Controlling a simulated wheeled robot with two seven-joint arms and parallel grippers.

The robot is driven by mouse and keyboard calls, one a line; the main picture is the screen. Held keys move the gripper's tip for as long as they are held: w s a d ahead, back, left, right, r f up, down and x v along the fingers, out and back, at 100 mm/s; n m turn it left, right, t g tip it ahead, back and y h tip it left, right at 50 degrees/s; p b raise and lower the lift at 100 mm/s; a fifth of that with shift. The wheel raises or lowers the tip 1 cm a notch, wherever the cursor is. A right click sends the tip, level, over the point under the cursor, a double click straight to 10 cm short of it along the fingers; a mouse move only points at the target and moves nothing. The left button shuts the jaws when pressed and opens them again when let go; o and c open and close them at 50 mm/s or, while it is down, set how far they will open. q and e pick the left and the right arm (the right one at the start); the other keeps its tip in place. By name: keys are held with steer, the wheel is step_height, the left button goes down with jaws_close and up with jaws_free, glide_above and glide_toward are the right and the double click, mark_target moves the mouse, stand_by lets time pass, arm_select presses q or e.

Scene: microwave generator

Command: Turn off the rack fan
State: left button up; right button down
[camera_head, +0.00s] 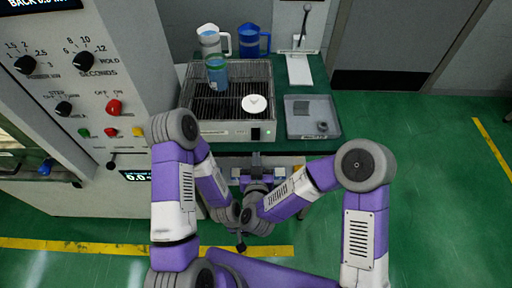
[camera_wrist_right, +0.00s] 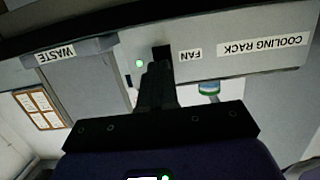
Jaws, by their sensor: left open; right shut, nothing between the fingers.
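The cooling rack (camera_head: 182,105) stands on the bench with a wire grid top and a pale front panel. The fan switch (camera_head: 256,134) is a dark patch on that panel, beside a lit green light (camera_head: 268,133). In the right wrist view the green light (camera_wrist_right: 140,63) glows near the FAN label (camera_wrist_right: 190,54). My right gripper (camera_wrist_right: 159,68) is shut and empty, its fingertips at the dark switch (camera_wrist_right: 162,51) and partly covering it; whether they touch cannot be told. My left gripper (camera_head: 240,246) is open, low in front of the bench, away from the rack.
A bottle (camera_head: 217,74) and a white disc (camera_head: 254,104) are on the rack. A grey waste tray (camera_head: 329,132) stands right of it. A white mug (camera_head: 211,40) and a blue mug (camera_head: 252,42) are behind. A control panel (camera_head: 85,95) with knobs is at left. Green floor at right is clear.

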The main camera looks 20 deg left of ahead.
steer(key=x, duration=0.6)
steer(key=shift+b, duration=0.35)
steer(key=b, duration=0.2)
steer(key=shift+w+a+f+t+b, duration=0.1)
steer(key=shift+w+f+t+b, duration=0.2)
steer(key=shift+f+t, duration=0.1)
steer(key=shift+r+p, duration=0.3)
steer(key=shift+s+f, duration=0.15)
steer(key=shift+s, duration=0.2)
steer(key=s+d+f, duration=0.1)
steer(key=s+d, duration=0.1)
steer(key=s, duration=0.4)
steer(key=s+d+f+b, duration=0.1)
steer(key=s, duration=0.5)
steer(key=shift+s+d+f, duration=0.3)
steer(key=shift+d+f, duration=0.1)
